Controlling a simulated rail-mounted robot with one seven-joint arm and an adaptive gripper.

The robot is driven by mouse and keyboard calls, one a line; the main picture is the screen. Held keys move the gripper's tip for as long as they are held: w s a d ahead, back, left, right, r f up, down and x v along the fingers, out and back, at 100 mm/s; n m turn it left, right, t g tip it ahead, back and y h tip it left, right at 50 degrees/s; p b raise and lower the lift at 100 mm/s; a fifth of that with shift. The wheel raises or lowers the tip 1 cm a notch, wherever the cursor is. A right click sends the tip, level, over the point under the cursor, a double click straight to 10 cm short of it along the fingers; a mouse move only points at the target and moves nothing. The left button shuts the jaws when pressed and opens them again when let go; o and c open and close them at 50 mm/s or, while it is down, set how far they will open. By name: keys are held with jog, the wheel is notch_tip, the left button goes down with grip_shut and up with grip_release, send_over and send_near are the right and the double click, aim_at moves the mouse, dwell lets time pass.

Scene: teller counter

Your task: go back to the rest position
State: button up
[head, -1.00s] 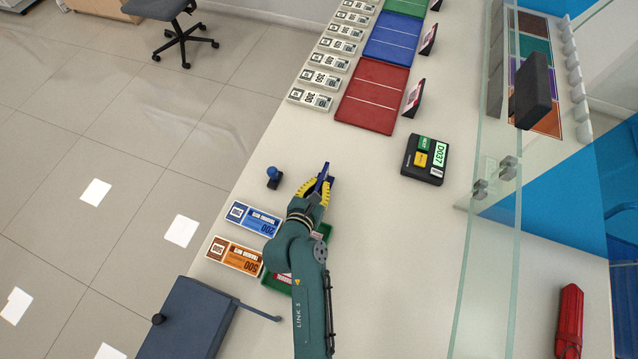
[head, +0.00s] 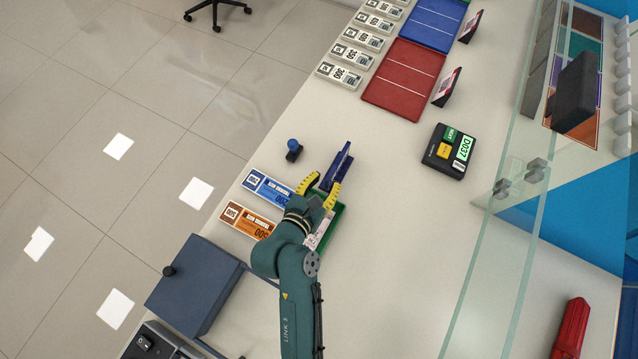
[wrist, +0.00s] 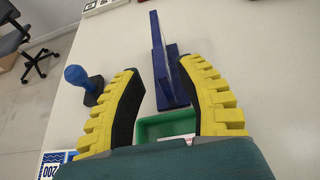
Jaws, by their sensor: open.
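My gripper (head: 322,187) has yellow, black-padded fingers spread wide with nothing held between them. In the wrist view the open fingers (wrist: 160,95) point toward a dark blue upright holder (wrist: 166,68) on the counter. The holder also shows in the head view (head: 337,167), just beyond the fingertips. It is apart from the left finger; I cannot tell whether the right finger clears it. A green tray (head: 338,214) lies partly hidden under my gripper, and its corner shows between the fingers in the wrist view (wrist: 150,128).
A blue-knobbed stamp (head: 293,150) stands left of the holder. Blue (head: 267,187) and orange (head: 246,220) note bundles lie left of my gripper. A dark blue box (head: 195,285) sits at the counter edge. A keypad (head: 448,151) and glass screen (head: 500,250) are right. The counter between is clear.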

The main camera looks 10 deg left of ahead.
jog(key=v, duration=0.4)
jog(key=shift+w, duration=0.1)
